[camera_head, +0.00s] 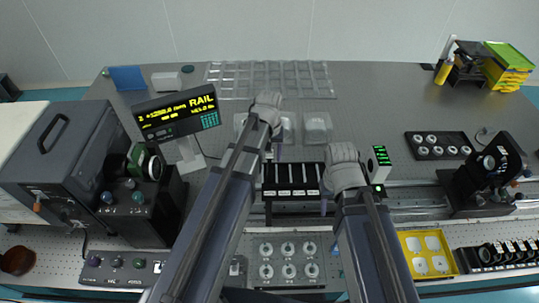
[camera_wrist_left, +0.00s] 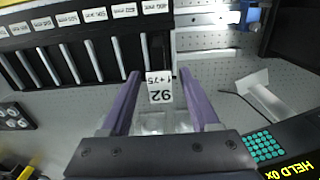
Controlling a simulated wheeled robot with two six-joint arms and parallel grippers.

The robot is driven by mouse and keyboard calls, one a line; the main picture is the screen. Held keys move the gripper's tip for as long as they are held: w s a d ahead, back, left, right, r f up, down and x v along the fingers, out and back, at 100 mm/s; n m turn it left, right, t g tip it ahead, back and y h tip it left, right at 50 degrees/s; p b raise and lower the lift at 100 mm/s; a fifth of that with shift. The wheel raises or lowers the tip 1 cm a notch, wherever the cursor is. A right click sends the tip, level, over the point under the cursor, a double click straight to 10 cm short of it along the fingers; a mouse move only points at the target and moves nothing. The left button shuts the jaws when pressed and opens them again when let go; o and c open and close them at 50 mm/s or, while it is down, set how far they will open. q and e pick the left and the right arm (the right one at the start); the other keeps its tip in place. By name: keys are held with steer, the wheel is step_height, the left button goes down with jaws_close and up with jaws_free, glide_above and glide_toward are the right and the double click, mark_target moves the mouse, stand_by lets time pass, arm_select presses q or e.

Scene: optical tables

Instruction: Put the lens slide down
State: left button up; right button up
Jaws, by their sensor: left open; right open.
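My left gripper (camera_head: 272,154) is over the back left end of the black slide rack (camera_head: 292,180). In the left wrist view its purple fingers (camera_wrist_left: 162,82) are open. A lens slide with a white label reading 92 and +75 (camera_wrist_left: 160,88) shows between them, with a gap on each side. The slide's lower part is hidden or hard to make out, so I cannot tell what it rests on. The rack also shows in the left wrist view (camera_wrist_left: 85,60), with several labelled slots. My right gripper (camera_head: 325,203) is open and empty-looking near the rack's right front corner.
A display reading RAIL (camera_head: 178,111) stands left of my left arm. Clear trays (camera_head: 317,127) lie behind the rack. A small green-lit meter (camera_head: 380,160) stands to the right. A yellow tray (camera_head: 427,253) lies front right.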

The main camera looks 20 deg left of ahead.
arm_select(q)
steer(key=shift+r, duration=0.15)
step_height(320, 180, up, 8)
steer(key=p, duration=0.8)
steer(key=s+d+m+y, duration=0.1)
steer(key=s+d+m, duration=0.5)
steer(key=s+d, duration=0.4)
steer(key=s, duration=0.4)
steer(key=shift+s+d+m, duration=0.2)
steer(key=shift+d+m, duration=0.05)
steer(key=shift+m, duration=0.15)
steer(key=shift+f, duration=0.25)
